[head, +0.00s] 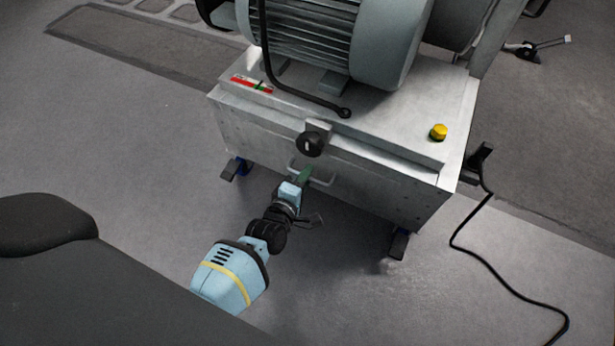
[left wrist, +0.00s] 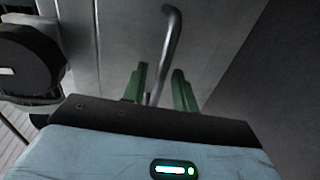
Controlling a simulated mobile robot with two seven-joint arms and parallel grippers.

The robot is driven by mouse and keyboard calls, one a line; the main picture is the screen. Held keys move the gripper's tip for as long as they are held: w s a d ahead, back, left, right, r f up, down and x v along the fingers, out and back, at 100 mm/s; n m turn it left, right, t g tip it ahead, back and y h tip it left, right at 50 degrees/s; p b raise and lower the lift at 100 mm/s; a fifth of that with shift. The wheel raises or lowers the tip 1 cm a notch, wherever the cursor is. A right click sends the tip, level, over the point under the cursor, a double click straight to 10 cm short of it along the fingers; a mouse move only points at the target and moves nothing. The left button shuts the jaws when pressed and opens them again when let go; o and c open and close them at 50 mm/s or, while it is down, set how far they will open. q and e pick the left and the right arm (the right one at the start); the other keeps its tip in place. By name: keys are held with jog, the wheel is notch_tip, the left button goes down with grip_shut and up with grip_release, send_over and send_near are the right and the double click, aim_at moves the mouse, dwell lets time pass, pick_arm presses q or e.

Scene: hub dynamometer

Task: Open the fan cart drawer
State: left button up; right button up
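The fan cart (head: 395,125) is a pale metal box on feet with a large grey motor on top. Its front panel (head: 365,185) carries a bar drawer handle (head: 322,180) and appears flush, with no visible gap. My left gripper (head: 304,175) is at the handle. In the left wrist view, the green fingers (left wrist: 160,88) stand apart on either side of the bent metal handle (left wrist: 172,40). The bar runs between them; I cannot tell whether either finger touches it. My right gripper is in neither view.
A black knob (head: 310,145) sticks out just above the handle and also shows in the left wrist view (left wrist: 28,62). A yellow button (head: 438,132) sits on the cart top. A black cable (head: 485,270) lies on the floor at right.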

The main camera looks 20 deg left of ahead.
pick_arm(q)
jog(key=shift+w, duration=0.3)
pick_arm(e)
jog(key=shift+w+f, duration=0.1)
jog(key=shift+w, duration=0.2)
pick_arm(q)
grip_shut()
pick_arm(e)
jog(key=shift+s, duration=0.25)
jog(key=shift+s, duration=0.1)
